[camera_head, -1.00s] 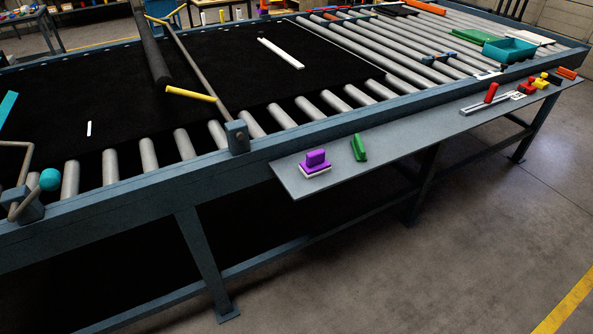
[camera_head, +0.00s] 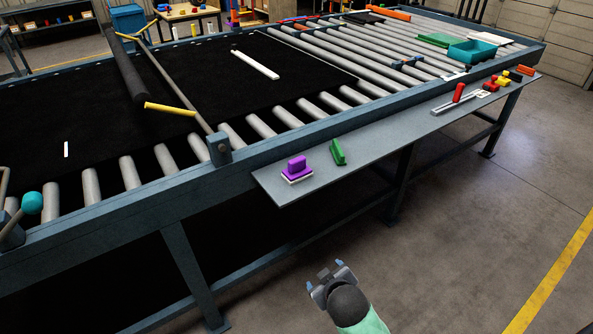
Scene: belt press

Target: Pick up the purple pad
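The purple pad (camera_head: 296,168) is a block with a raised purple grip on a pale base. It sits near the left end of the grey side shelf (camera_head: 375,150) along the press. My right gripper (camera_head: 323,274) shows at the bottom middle, its arm coming up from the bottom edge. It is in front of the shelf, below the pad in the picture and apart from it. Its two fingertips are spread with nothing between them. My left gripper is not in view.
Farther along the shelf are a red-handled tool (camera_head: 458,93) and red and yellow pieces (camera_head: 491,84). The roller frame's blue rail (camera_head: 130,203) runs behind the shelf. Open floor lies at right.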

